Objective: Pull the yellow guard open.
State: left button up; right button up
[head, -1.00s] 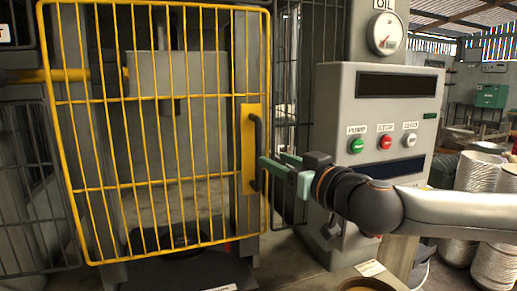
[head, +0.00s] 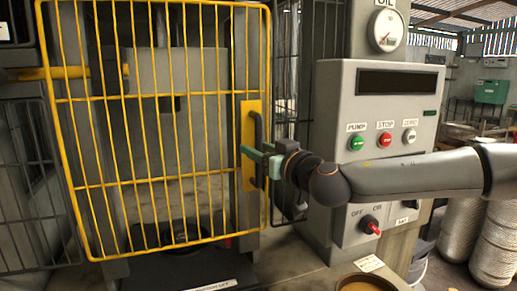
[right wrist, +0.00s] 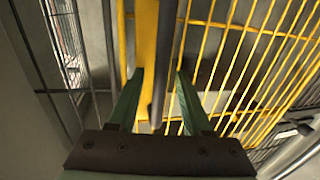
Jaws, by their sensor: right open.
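The yellow guard (head: 154,183), a wire-mesh door, stands across the front of the machine and looks closed. Its dark vertical handle (head: 258,130) sits on a yellow plate (head: 246,112) at the right edge. My right gripper (head: 257,157) is at the lower part of the handle, coming from the right. In the right wrist view the gripper (right wrist: 160,102) is open, and the dark handle (right wrist: 164,50) runs between its two green fingers, beside the yellow plate (right wrist: 146,40). I cannot tell whether either finger touches the handle. My left gripper is not in view.
A grey control panel (head: 340,110) with green, red and white buttons stands right of the guard, behind my right arm. A red switch (head: 370,225) is below. A round tub (head: 367,283) is at the bottom. Dark mesh panels flank the guard.

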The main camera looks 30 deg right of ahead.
jog(key=shift+c, duration=0.4)
grip_shut()
dwell(1.1)
